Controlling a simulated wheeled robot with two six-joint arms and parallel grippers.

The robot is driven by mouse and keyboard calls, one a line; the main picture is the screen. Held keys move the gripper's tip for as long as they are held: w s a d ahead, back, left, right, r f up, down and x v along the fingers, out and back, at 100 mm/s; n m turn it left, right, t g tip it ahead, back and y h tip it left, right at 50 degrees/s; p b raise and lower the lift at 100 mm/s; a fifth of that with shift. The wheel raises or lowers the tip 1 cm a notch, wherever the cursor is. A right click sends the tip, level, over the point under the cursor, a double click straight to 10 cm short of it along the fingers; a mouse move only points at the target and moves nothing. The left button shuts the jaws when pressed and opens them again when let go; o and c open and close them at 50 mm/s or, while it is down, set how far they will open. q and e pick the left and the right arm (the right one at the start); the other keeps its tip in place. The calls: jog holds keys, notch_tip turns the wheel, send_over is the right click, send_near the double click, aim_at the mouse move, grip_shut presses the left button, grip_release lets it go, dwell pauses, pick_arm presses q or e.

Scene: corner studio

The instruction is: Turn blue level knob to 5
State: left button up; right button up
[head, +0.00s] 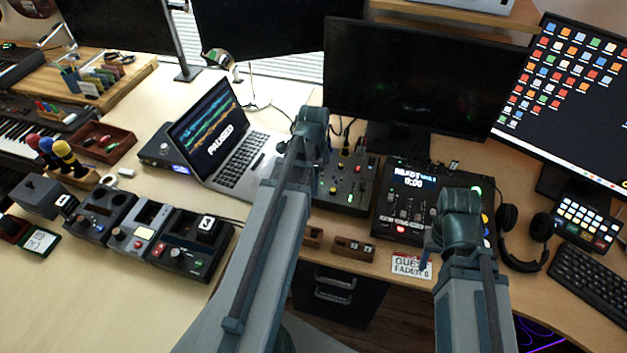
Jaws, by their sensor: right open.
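A row of small dark control boxes stands on the left desk. The blue knob's pointer is too small to read. My right arm rises from the bottom right. My right gripper (432,246) shows only in part beside its joint, in front of the right mixer; it is open and far from the blue knob. My left arm crosses the middle, up to the centre mixer; its gripper cannot be made out.
A laptop (222,140) reading PAUSED stands behind the boxes. A centre mixer (345,185), a right mixer (400,215) and headphones (525,240) fill the right desk. The desk before the boxes is clear.

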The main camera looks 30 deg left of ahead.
pick_arm(q)
notch_tip(320, 180, up, 13)
jog(key=p, duration=1.3)
jog(key=shift+r, duration=0.2)
jog(key=s+d+n, duration=0.3)
jog(key=s+d, duration=0.1)
jog(key=d, duration=0.8)
jog(key=s+d+n+y, duration=0.1)
jog(key=s+d+n, duration=0.2)
jog(key=d, duration=1)
jog(key=shift+s+d+n, duration=0.3)
jog(key=shift+s+n, duration=0.1)
jog(key=shift+s, duration=0.25)
jog(key=shift+s, duration=0.1)
